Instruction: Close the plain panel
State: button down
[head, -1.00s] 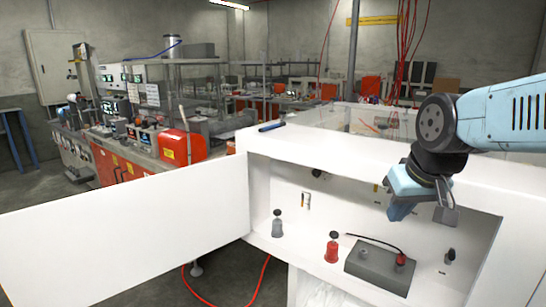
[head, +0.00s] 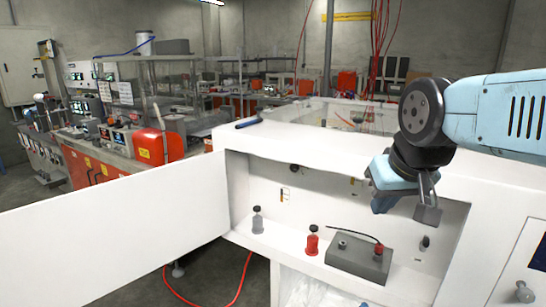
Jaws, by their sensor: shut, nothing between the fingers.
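The plain panel (head: 105,235) is a flat white door with no markings. It is hinged at the left edge of the white cabinet (head: 330,147) and stands wide open, reaching to the left edge of the head view. My gripper (head: 427,214) is at the right side of the cabinet opening, in front of its upper part. It is shut and empty, and points downward. It is well to the right of the panel and apart from it. The arm hides part of the cabinet's top and inside.
Inside the cabinet are a grey bottle (head: 258,220), a red bottle (head: 312,240) and a grey box (head: 358,258) with a black cable. A blue pen-like object (head: 249,123) lies on top. A panel with a round knob (head: 524,292) is at the right. A red hose (head: 242,280) hangs below.

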aim_at(73, 249)
jog(key=k, duration=1)
jog(key=z, duration=0.75)
jog(key=i, duration=0.1)
jog(key=u, duration=3.15)
jog(key=i, duration=2.6)
jog(key=z, duration=0.05)
